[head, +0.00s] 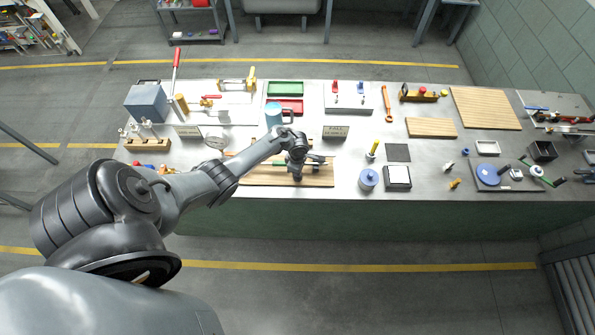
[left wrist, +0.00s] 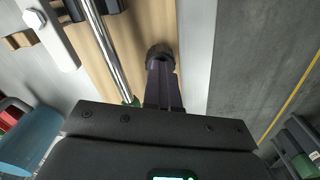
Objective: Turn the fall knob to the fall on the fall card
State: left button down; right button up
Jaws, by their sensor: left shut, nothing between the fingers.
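My left gripper (head: 297,174) is low over a wooden board (head: 255,179) at the front of the bench. In the left wrist view its fingers (left wrist: 163,80) are together and empty. A dark round piece (left wrist: 160,51), possibly the fall knob, shows right at the fingertips. I cannot tell whether they touch, or read any knob setting. A metal rod (left wrist: 102,45) with a green end runs beside the fingers. My right gripper is not in view.
A blue mug (head: 273,115) stands behind the arm, near red (head: 290,106) and green (head: 285,88) trays. A dial gauge (head: 216,140) and a blue-grey box (head: 146,103) are at the left. A blue canister (head: 368,180) stands right of the board. The bench's front edge is close.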

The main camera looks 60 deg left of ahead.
pick_arm(q)
jog(key=n, duration=0.3)
jog(key=shift+d, duration=0.15)
jog(key=shift+n, duration=0.7)
jog(key=n, duration=0.3)
jog(key=shift+n, duration=0.8)
jog(key=c, duration=1.4)
grip_release()
